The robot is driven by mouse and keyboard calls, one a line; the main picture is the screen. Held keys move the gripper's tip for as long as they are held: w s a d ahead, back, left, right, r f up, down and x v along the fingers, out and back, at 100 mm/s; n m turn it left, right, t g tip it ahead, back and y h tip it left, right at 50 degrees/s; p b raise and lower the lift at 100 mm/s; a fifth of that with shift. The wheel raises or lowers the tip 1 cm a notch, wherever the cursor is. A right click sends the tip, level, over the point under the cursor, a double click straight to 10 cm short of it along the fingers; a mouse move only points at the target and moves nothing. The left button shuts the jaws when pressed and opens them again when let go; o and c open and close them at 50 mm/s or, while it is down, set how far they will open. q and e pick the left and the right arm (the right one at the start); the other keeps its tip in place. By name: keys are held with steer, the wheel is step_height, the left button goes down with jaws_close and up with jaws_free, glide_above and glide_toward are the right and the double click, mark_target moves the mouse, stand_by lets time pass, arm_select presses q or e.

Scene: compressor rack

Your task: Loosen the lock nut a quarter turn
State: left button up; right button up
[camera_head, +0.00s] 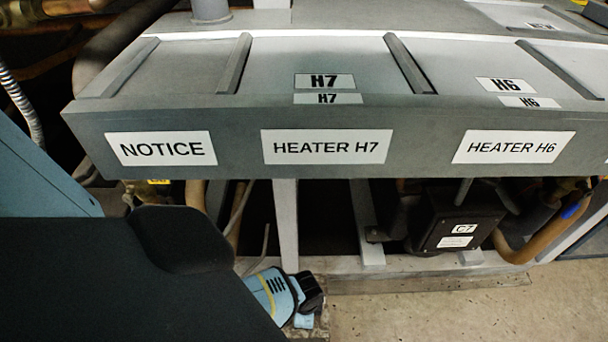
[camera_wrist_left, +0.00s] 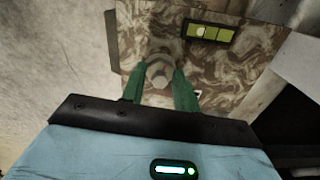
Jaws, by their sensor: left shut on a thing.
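The lock nut (camera_wrist_left: 158,66) is a grey nut on a stud, standing on a mottled brown and pale plate (camera_wrist_left: 225,75) in the left wrist view. My left gripper (camera_wrist_left: 160,80) has its two green fingers on either side of the nut, shut on it. The lower part of the nut is partly hidden between the fingers. In the head view my left wrist is low at the centre, below the rack; the nut cannot be made out there. My right gripper is in neither view.
A grey rack shelf labelled HEATER H7 (camera_head: 326,146) overhangs the work spot. A pale upright post (camera_head: 286,222) stands right behind my left wrist. A black box marked C7 (camera_head: 455,228) and pipes sit to the right. A yellow-green level-like strip (camera_wrist_left: 210,33) lies near the nut.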

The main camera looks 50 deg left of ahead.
arm_select(q)
steer(key=n+p, duration=0.1)
steer(key=n, duration=0.2)
steer(key=shift+n, duration=1.1)
steer(key=o, duration=0.8)
steer(key=shift+f, duration=0.1)
steer(key=shift+o, duration=0.8)
